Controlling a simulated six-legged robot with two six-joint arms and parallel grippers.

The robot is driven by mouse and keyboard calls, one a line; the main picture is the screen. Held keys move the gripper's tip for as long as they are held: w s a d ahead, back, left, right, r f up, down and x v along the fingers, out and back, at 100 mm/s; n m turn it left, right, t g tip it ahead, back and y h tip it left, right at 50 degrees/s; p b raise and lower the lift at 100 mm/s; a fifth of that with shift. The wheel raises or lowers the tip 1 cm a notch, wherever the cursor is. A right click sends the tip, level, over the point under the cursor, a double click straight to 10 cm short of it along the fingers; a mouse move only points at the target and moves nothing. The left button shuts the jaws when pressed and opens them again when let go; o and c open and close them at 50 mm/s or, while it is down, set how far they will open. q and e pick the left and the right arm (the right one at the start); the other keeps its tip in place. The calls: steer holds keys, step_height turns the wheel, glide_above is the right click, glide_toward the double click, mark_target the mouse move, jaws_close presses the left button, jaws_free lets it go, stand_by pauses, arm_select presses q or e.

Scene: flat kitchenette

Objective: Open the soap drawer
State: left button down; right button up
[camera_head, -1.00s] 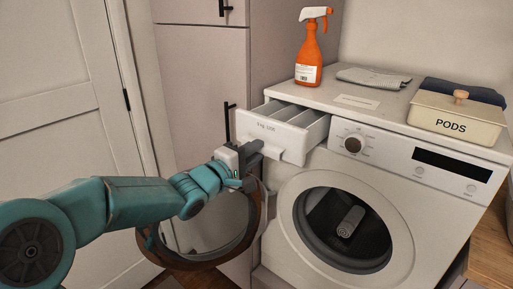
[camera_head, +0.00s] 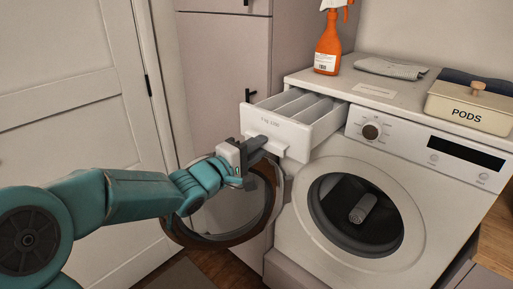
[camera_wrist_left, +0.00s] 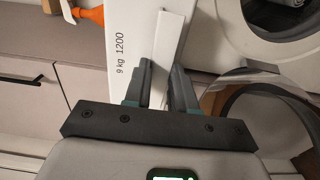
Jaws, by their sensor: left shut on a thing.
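The white soap drawer (camera_head: 287,127) stands pulled out from the upper left of the washing machine (camera_head: 400,190), with its open compartments showing. My left gripper (camera_head: 262,146) is at the lower part of the drawer front. In the left wrist view my left gripper (camera_wrist_left: 161,88) is shut on the drawer's white handle (camera_wrist_left: 171,42), with a finger on each side of it. The drawer front (camera_wrist_left: 127,50) fills the upper middle of that view. My right gripper is in neither view.
The round washer door (camera_head: 235,205) hangs open below the drawer, close under my left arm. An orange spray bottle (camera_head: 327,45), a grey cloth (camera_head: 390,67) and a PODS box (camera_head: 467,105) stand on top of the machine. A tall cabinet (camera_head: 222,75) is behind.

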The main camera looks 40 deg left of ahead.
arm_select(q)
steer(key=shift+d+f, duration=0.1)
steer(key=shift+f, duration=0.25)
steer(key=c, duration=1.1)
jaws_free()
steer(key=shift+o, duration=0.5)
steer(key=shift+w, duration=0.2)
steer(key=s+a+p, duration=0.1)
steer(key=s, duration=1.5)
steer(key=shift+s+a+r, duration=0.15)
steer(key=shift+s+a, duration=0.05)
